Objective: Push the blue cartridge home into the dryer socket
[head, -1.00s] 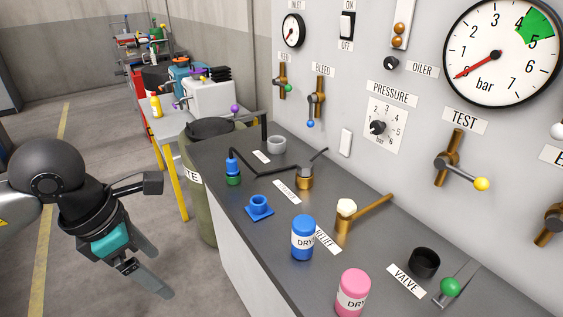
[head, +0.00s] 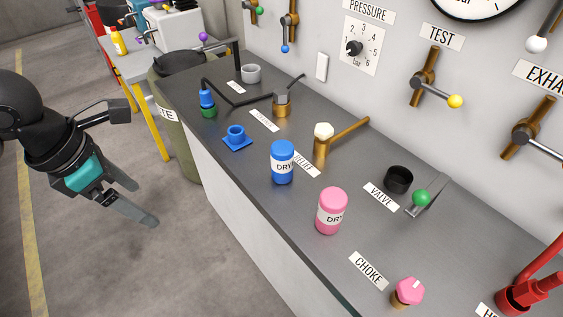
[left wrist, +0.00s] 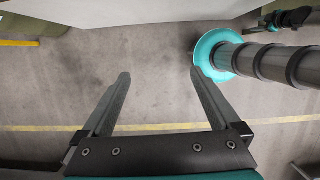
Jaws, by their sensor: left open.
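The blue cartridge (head: 283,163), with a white DRY label, stands upright on the dark bench top near its front edge. A pink cartridge (head: 331,211) with a similar label stands to its right. I cannot tell which fitting is the dryer socket; the candidates are a blue cup on a square plate (head: 236,138), a black cup (head: 398,179) and a grey cup (head: 251,74). My left gripper (head: 146,204) is open and empty, in front of the bench and well left of the cartridges. The left wrist view shows its two fingers (left wrist: 158,85) apart over bare floor. My right gripper is not in view.
A green-knobbed lever (head: 421,198), a pink choke knob (head: 408,291) and red pipework (head: 525,293) are further right. A waste bin (head: 180,130) stands at the bench's left end.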

